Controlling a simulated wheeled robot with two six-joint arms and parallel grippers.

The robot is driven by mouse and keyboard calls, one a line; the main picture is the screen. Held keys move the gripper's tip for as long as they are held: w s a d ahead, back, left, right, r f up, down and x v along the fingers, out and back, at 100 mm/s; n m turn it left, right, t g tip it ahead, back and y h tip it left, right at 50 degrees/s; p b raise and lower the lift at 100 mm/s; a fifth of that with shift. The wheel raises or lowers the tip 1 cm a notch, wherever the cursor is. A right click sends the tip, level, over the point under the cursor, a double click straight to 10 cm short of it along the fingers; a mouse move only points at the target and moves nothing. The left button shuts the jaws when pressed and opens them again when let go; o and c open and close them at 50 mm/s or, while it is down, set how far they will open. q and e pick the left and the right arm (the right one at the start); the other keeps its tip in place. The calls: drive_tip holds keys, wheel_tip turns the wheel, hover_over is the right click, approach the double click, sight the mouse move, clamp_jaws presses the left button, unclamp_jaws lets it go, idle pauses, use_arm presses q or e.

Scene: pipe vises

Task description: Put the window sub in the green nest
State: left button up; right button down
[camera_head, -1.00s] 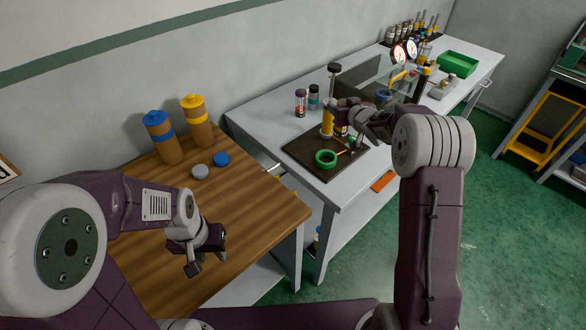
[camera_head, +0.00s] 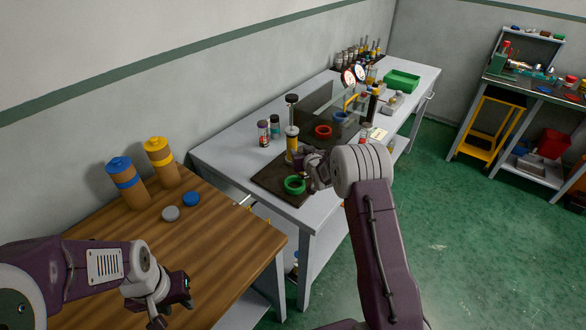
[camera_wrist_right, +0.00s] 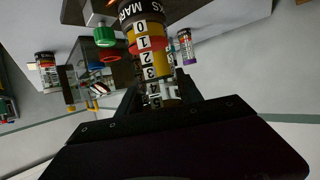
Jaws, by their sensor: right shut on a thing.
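My right gripper (camera_head: 312,172) is low over the dark mat (camera_head: 262,180), just to the right of and above the green ring-shaped nest (camera_head: 294,185). In the right wrist view it is shut on a small greyish piece, seemingly the window sub (camera_wrist_right: 168,92), partly hidden between the dark fingers. In the head view the arm hides this piece. The nest's opening is visible in the head view. My left gripper (camera_head: 170,305) looks open and empty, above the wooden table near the bottom edge.
A yellow post (camera_head: 291,146) with a dark top stands on the mat behind the gripper; its numbered scale (camera_wrist_right: 148,62) fills the wrist view. A red ring (camera_head: 323,131) and a blue ring (camera_head: 340,118) lie beyond. Small bottles (camera_head: 263,133) stand left. A green tray (camera_head: 402,80) is farther back.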

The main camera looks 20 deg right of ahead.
drive_tip(key=a+f, duration=0.1)
drive_tip(key=f, duration=0.1)
drive_tip(key=a+f, duration=0.1)
drive_tip(key=f, duration=0.1)
drive_tip(key=w+a+f+p, duration=0.1)
drive_tip(key=shift+f, duration=0.4)
drive_tip(key=shift+s, duration=0.1)
drive_tip(key=c, duration=0.8)
unclamp_jaws()
drive_tip(key=shift+f, duration=0.15)
